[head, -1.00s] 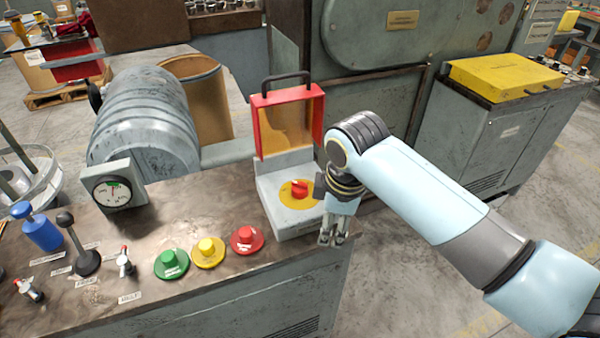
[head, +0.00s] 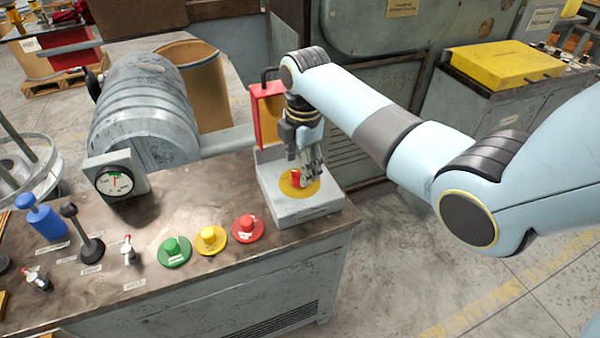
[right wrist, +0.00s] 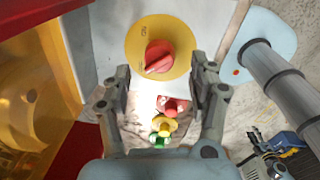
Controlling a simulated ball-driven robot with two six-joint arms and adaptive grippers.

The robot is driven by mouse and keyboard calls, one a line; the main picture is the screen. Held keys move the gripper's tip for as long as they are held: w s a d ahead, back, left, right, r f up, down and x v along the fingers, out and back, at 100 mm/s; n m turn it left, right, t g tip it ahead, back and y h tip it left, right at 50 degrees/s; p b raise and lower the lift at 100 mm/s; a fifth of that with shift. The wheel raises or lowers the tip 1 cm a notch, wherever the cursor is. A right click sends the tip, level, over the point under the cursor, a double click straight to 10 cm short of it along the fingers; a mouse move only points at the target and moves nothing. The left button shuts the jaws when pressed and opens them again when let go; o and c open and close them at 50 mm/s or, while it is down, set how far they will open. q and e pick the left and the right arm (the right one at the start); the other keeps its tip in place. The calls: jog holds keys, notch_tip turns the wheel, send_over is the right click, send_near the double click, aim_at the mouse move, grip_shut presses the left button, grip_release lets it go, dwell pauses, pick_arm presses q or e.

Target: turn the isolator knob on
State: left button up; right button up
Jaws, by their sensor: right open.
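The red isolator knob (head: 297,178) sits on a round yellow plate (head: 288,189) on top of a grey box (head: 291,212) at the right end of the bench. The box's red-framed cover (head: 259,115) stands open behind it. My right gripper (head: 310,178) hangs over the plate, pointing down, and partly hides the knob. In the right wrist view the knob (right wrist: 158,57) lies beyond the open fingers (right wrist: 164,80), with nothing between them. I cannot tell whether a finger touches the knob.
Green (head: 174,251), yellow (head: 211,239) and red (head: 246,228) push buttons stand on the bench left of the box. A gauge (head: 115,178), a black-knobbed lever (head: 84,235) and a blue-handled part (head: 41,219) are further left. The raised cover is close to my right gripper.

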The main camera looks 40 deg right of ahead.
jog(key=shift+w+f, duration=0.1)
jog(key=shift+f, duration=1.7)
jog(key=c, duration=1.1)
